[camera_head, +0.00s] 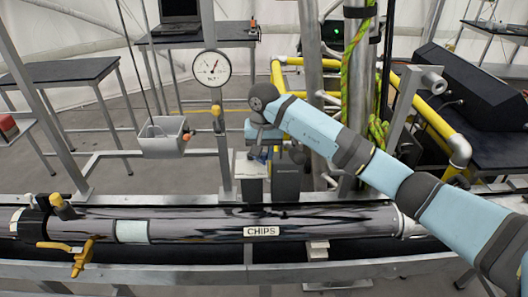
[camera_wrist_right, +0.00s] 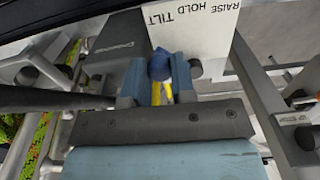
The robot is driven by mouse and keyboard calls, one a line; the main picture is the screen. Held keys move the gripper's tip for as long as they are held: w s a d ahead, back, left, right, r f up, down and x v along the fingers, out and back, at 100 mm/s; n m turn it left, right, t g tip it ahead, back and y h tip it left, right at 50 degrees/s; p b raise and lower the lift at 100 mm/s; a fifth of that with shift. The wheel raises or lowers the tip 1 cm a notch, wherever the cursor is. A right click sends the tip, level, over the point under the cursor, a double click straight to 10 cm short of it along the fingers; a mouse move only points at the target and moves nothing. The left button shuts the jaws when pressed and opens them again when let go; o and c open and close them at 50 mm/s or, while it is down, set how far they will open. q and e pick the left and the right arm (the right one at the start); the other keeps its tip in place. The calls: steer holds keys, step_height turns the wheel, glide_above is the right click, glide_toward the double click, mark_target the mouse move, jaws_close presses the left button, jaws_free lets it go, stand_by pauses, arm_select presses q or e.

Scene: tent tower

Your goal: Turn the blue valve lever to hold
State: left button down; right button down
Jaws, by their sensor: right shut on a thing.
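The blue valve lever (camera_wrist_right: 160,66) has a dark blue knob and a yellow stem and shows in the right wrist view. My right gripper (camera_wrist_right: 159,80) is shut on it, with one finger on each side. A white plate (camera_wrist_right: 192,40) lettered RAISE, HOLD and TILT stands just beyond the fingers. In this view the knob is below the word TILT; I cannot tell its exact setting. In the head view my right gripper (camera_head: 261,151) reaches down to the valve block (camera_head: 286,184), and the lever is mostly hidden there. My left gripper is not in view.
A long pipe marked CHIPS (camera_head: 190,222) lies across the front. Yellow rails (camera_head: 435,118) and posts stand close on the right. Tables are at the back.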

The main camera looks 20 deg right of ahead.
steer(key=shift+s+a+f+m+b, duration=0.1)
steer(key=shift+a+m+b, duration=0.1)
steer(key=shift+m+b, duration=0.5)
steer(key=shift+s+a+m+b, duration=0.15)
steer(key=shift+a+m+b, duration=0.4)
steer(key=shift+m+b, duration=0.5)
steer(key=m+b, duration=0.1)
steer(key=m, duration=0.1)
steer(key=a+m+b, duration=0.1)
steer(key=shift+a+m, duration=0.3)
steer(key=shift+m, duration=0.05)
steer(key=shift+a+m, duration=0.3)
steer(key=shift+m, duration=0.3)
steer(key=shift+b, duration=0.3)
steer(key=shift+a, duration=0.1)
steer(key=c, duration=0.9)
jaws_free()
steer(key=shift+c, duration=0.2)
